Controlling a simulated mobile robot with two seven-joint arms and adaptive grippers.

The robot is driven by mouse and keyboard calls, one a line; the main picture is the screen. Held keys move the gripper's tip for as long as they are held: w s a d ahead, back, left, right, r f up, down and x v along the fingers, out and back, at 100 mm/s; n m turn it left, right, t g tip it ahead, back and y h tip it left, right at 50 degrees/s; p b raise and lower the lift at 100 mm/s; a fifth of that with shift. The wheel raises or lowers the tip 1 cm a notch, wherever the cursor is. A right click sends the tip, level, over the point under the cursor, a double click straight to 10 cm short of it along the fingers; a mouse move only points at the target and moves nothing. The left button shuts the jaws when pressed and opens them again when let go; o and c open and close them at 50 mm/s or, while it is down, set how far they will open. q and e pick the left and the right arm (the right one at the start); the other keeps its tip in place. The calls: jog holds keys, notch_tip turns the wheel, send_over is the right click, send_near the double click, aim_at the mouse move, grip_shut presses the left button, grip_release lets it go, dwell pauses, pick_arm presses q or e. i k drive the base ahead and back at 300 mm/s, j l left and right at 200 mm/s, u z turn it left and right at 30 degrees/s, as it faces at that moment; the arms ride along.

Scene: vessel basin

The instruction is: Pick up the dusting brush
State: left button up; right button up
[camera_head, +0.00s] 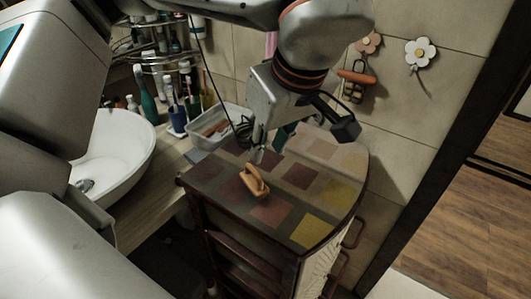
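A small tan-orange wooden object (254,182), which looks like the dusting brush, lies on the patchwork-patterned cabinet top (212,171), left of its middle. Its bristles cannot be made out. My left gripper (300,138) hangs above the back part of the cabinet top, above and to the right of the brush in the picture. Its dark fingers are spread apart with nothing seen between them. It does not touch the brush. My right gripper is not in view.
A white basin (128,150) stands on the counter at left. A grey bin (205,138) sits behind the cabinet's left corner, near bottles and toothbrushes. An orange-handled item (357,77) and flower hooks (420,53) are on the tiled wall. The cabinet top's front is clear.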

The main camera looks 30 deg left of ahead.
aim_at(254, 181)
jog(key=k+l, duration=0.7)
jog(key=k, duration=0.2)
